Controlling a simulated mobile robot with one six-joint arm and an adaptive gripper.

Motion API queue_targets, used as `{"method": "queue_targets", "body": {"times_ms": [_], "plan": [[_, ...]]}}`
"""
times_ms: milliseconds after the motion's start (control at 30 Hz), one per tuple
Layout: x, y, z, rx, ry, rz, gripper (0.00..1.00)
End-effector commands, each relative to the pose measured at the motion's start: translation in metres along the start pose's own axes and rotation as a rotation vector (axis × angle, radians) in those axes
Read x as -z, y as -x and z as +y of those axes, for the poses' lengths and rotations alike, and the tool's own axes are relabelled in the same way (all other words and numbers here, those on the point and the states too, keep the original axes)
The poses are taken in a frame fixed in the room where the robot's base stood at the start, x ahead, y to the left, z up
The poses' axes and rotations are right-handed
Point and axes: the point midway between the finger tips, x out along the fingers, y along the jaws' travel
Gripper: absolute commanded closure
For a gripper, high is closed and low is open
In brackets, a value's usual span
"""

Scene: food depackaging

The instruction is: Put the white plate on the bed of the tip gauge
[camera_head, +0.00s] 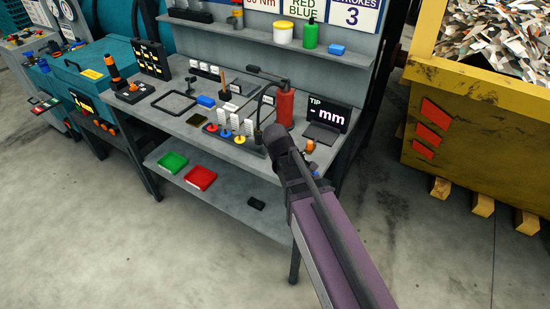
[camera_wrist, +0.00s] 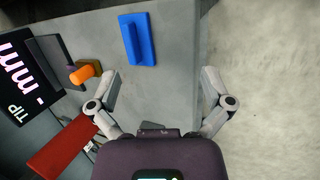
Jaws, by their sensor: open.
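My gripper (camera_wrist: 161,74) is open and empty in the wrist view, its fingers spread over the bench edge. In the head view my arm hides it. The tip gauge's display (camera_head: 326,118) reads "TIP - mm" on the right of the bench; it also shows at the left of the wrist view (camera_wrist: 18,85). I cannot clearly make out the gauge's bed. Several upright white pieces (camera_head: 235,121) stand behind coloured discs mid-bench; I cannot tell whether one is the white plate. No white plate shows in the wrist view.
A blue block (camera_wrist: 138,40) lies ahead of my fingers, beside an orange knob (camera_wrist: 82,75). Green (camera_head: 172,162) and red (camera_head: 200,178) trays lie on the lower shelf. Floor is open beyond the bench edge.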

Motion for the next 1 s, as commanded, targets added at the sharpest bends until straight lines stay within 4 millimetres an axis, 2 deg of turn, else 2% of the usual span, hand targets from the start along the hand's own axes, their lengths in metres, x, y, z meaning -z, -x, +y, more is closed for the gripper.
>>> {"method": "queue_targets", "body": {"times_ms": [33,100,267,433,600,733,1000], "plan": [[-0.018,-0.007,-0.001,0.039,-0.08,0.003,0.0],[-0.034,-0.016,-0.002,0.092,-0.189,0.009,0.0],[-0.066,-0.036,-0.009,0.205,-0.423,0.015,0.0],[-0.092,-0.068,-0.025,0.319,-0.656,0.012,0.0],[-0.103,-0.098,-0.039,0.392,-0.802,0.005,0.0],[-0.11,-0.114,-0.045,0.423,-0.864,0.001,0.0],[-0.114,-0.125,-0.049,0.448,-0.913,-0.003,0.0]]}}
